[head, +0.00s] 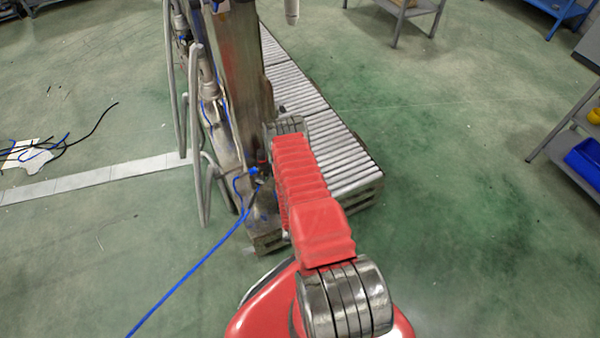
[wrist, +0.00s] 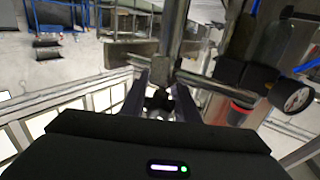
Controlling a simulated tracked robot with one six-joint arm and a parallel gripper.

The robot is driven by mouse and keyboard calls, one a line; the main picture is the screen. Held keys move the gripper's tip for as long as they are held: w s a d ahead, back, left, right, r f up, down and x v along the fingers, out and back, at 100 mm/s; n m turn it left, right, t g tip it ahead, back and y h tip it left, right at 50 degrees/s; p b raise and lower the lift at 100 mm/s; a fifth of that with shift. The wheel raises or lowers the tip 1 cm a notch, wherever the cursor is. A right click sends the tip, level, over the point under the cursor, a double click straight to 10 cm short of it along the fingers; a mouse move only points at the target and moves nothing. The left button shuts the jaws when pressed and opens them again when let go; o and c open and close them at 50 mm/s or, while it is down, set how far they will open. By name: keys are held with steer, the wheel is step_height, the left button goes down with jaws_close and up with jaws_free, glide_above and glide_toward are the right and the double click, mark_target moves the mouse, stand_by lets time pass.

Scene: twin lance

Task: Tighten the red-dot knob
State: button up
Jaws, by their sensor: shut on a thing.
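My gripper (wrist: 160,103) shows in the wrist view, its two dark fingers reaching forward to a metal post. It is shut on a small dark knob (wrist: 158,101) at the base of the post, just below a horizontal rod. I cannot make out a red dot on this knob. In the head view my red arm reaches forward to the machine's metal column (head: 241,75), and the fingers and knob are hidden there.
A round pressure gauge (wrist: 291,96) with black fittings and a red part (wrist: 241,112) stands close right of my fingers. A roller conveyor (head: 330,140) runs beside the column. A blue cable (head: 190,275) lies on the floor. Open green floor (head: 460,200) is on the right.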

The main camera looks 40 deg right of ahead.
steer(key=shift+s+d+m+g+h, duration=0.1)
steer(key=shift+s+m+g+h, duration=0.1)
steer(key=shift+m+g+h, duration=0.9)
steer(key=shift+s+d+m+g+h, duration=0.15)
steer(key=shift+m+g+h, duration=0.5)
steer(key=shift+g, duration=0.75)
steer(key=shift+s+d+m+g+h, duration=0.1)
steer(key=shift+s+m+g+h, duration=0.2)
steer(key=shift+m+g, duration=0.85)
steer(key=shift+s+m+g+h, duration=0.25)
steer(key=shift+m+g, duration=0.45)
steer(key=shift+g, duration=0.75)
steer(key=shift+s+g, duration=0.1)
steer(key=shift+g, duration=0.2)
steer(key=o, duration=1)
steer(key=shift+d, duration=0.1)
steer(key=shift+o, duration=0.2)
steer(key=shift+s, duration=0.1)
steer(key=a, duration=1.4)
steer(key=shift+s, duration=0.4)
steer(key=shift+d, duration=0.1)
